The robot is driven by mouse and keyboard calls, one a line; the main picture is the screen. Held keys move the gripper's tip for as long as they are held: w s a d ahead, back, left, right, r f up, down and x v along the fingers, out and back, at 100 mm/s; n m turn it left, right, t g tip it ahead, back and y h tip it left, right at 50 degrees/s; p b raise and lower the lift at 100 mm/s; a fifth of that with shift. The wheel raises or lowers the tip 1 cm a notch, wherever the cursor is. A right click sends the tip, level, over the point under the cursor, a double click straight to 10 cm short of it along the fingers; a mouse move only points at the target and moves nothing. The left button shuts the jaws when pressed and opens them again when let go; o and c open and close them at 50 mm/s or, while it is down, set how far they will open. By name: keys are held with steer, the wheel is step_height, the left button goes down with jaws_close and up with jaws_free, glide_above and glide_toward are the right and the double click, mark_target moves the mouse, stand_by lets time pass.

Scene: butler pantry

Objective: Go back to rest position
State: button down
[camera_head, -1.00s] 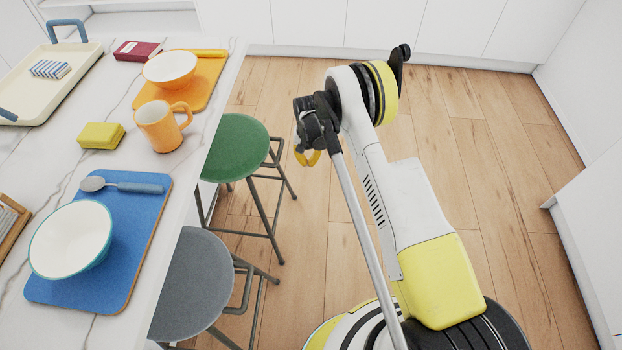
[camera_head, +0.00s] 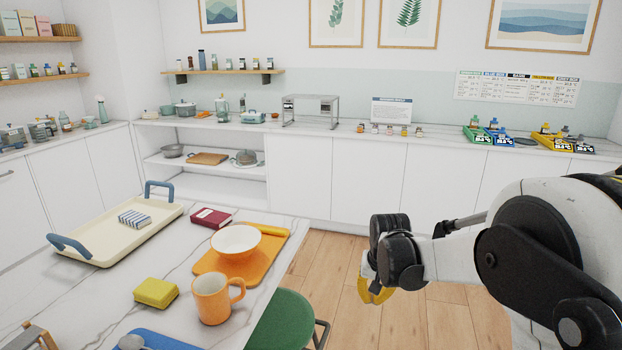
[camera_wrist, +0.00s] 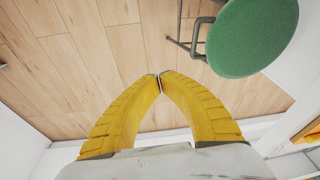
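My arm reaches in from the right of the head view, folded and raised over the wood floor beside the marble table. My gripper (camera_head: 374,290) hangs at its end, with only part of its yellow fingers showing behind the dark wrist. In the wrist view my gripper (camera_wrist: 158,80) has both yellow fingertips meeting, with nothing between them. It points down at the bare floor. A green stool (camera_wrist: 252,38) stands beside it at the upper right of the wrist view, apart from the fingers; its seat (camera_head: 283,322) also shows in the head view.
White cabinets (camera_head: 350,183) line the back wall. The floor (camera_head: 335,262) between is clear.

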steer(key=s+d+r+n+t, duration=0.1)
steer(key=s+r+t, duration=0.1)
steer(key=s+r, duration=0.7)
steer(key=s+d+r+t, duration=0.15)
steer(key=s+r, duration=0.35)
steer(key=s, duration=0.7)
steer(key=s+f+n, duration=0.1)
steer(key=s+f, duration=0.1)
steer(key=s, duration=0.5)
steer(key=shift+s+d+t, duration=0.2)
steer(key=shift+d+t, duration=0.1)
steer(key=shift+t, duration=0.15)
